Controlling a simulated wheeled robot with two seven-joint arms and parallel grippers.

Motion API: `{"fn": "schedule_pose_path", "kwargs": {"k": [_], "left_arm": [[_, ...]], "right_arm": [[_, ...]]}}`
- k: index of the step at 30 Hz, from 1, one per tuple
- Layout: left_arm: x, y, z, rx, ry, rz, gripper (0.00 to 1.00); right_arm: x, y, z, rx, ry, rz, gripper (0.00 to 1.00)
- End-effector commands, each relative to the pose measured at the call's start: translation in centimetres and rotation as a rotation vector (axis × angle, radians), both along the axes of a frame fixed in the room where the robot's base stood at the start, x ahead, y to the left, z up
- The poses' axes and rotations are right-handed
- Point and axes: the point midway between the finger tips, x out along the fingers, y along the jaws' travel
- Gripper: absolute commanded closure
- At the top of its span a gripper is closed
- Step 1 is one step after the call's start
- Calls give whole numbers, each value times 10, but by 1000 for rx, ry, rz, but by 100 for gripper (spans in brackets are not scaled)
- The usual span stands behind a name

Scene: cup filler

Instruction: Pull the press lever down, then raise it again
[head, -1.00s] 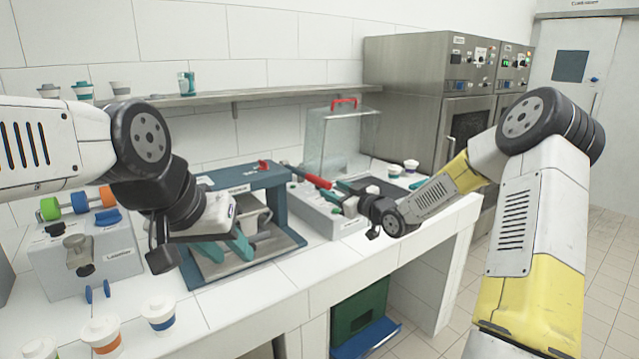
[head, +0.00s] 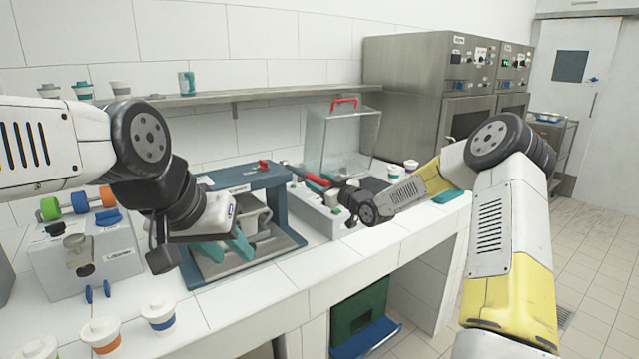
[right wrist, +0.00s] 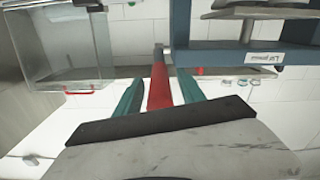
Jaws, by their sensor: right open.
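The press (head: 240,183) is a blue frame on the counter, with a metal plate below and a small red part on top. Its red lever handle (head: 318,179) points out to the right of the frame. In the right wrist view the red lever (right wrist: 160,90) lies between the teal fingers of my right gripper (right wrist: 163,84), which is open around it. I cannot tell whether either finger touches it. In the head view the right gripper's fingers are mostly hidden. My left gripper (head: 215,249) is open and empty in front of the press.
A clear box cover (head: 342,137) with a red handle stands behind a grey unit (head: 314,213), right of the press. A grey dispenser (head: 85,262) stands on the left. Lidded cups (head: 158,315) stand at the front left.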

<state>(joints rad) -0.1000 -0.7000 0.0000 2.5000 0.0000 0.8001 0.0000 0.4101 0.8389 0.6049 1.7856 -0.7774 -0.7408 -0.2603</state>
Motion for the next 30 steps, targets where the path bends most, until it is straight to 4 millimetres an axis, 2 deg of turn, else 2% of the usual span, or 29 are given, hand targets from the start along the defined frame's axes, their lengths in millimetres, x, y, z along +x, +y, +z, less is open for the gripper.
{"fn": "schedule_pose_path", "kwargs": {"k": [1,8,30], "left_arm": [[0,0,0,0,0,0,64],[0,0,0,0,0,0,64],[0,0,0,0,0,0,64]], "right_arm": [[0,0,0,0,0,0,53],[0,0,0,0,0,0,98],[0,0,0,1,-1,0,100]]}}
